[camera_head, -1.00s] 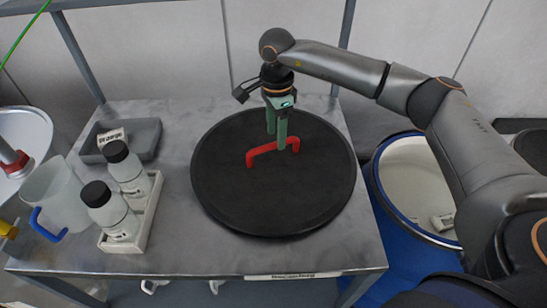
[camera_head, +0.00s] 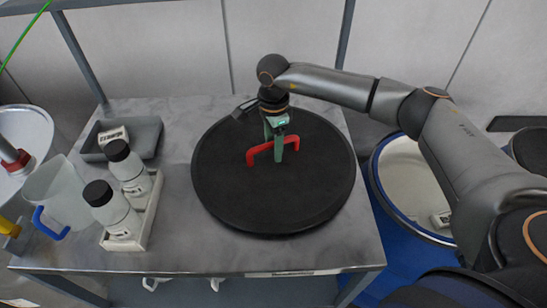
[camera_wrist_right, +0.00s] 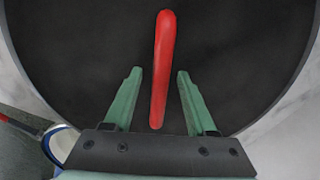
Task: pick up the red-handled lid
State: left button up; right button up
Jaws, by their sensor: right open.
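The round black lid (camera_head: 235,195) with a red bar handle (camera_head: 258,151) lies flat on the grey metal table. My right gripper (camera_head: 274,147) is over the handle, pointing down, with one green finger on the near side and one on the far side. In the right wrist view, the red handle (camera_wrist_right: 163,60) runs between the two open fingers (camera_wrist_right: 159,75), with a gap on each side. The gripper is open and holds nothing. My left gripper is not in view.
On the table (camera_head: 190,255), two black-capped bottles stand in a white rack (camera_head: 146,228), beside a clear jug with a blue handle (camera_head: 62,203) and a grey tray (camera_head: 146,136). A blue-rimmed white drum (camera_head: 405,185) stands right of the table.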

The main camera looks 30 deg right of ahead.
jog(key=shift+c, duration=0.2)
jog(key=shift+f, duration=0.1)
grip_shut()
dwell(0.4)
dwell(1.0)
